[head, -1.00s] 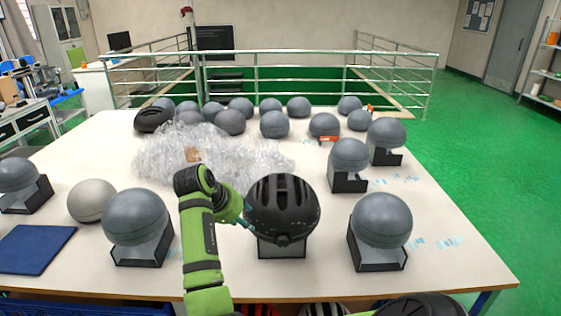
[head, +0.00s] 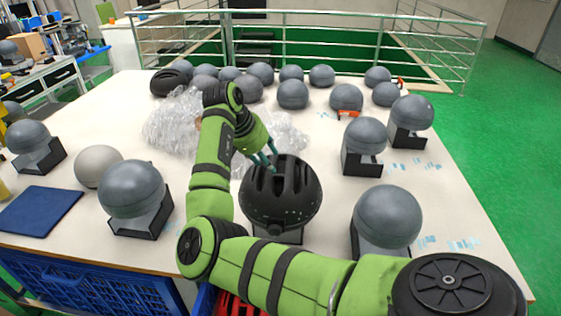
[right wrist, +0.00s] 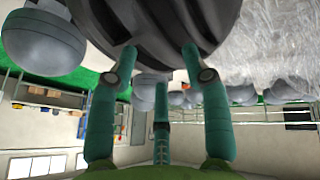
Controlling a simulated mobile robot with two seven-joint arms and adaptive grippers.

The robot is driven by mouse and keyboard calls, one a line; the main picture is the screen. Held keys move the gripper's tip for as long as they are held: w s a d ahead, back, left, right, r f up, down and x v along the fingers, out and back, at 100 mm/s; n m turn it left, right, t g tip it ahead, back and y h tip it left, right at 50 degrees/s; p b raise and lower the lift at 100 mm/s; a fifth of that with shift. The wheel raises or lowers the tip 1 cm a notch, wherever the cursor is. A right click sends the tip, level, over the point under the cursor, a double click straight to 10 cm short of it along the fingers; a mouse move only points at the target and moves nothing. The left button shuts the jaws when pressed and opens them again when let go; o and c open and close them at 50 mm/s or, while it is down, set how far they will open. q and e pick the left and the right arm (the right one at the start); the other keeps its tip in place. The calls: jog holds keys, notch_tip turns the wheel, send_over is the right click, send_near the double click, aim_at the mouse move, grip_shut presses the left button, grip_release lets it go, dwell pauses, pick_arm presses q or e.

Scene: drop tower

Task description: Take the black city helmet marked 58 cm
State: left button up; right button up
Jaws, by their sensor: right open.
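A black vented helmet (head: 281,208) sits on a headform stand (head: 291,238) near the front middle of the table. No size mark can be read on it. My right gripper (head: 268,160) is open at the helmet's upper left edge, with its teal fingers pointing down at it. In the right wrist view the helmet (right wrist: 150,35) fills the top, and the open right gripper (right wrist: 157,62) has its fingertips at its ribs; I cannot tell whether they touch. A second dark helmet (head: 168,83) lies at the back left. My left gripper is out of view.
Grey headforms on stands are close by, at the right (head: 387,217) and left (head: 133,188). Clear wrap (head: 172,125) lies behind my arm. A blue mat (head: 38,211) is at the front left. More grey spheres line the back, before a railing (head: 330,31).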

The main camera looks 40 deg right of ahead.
aim_at(274, 164)
jog(key=shift+x, duration=0.85)
jog(key=shift+d+f, duration=0.65)
grip_shut()
jog(key=shift+r, duration=0.1)
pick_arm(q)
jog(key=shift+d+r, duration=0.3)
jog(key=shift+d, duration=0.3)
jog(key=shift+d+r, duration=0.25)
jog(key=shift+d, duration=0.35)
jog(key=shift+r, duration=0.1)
pick_arm(e)
jog(key=shift+r, duration=0.1)
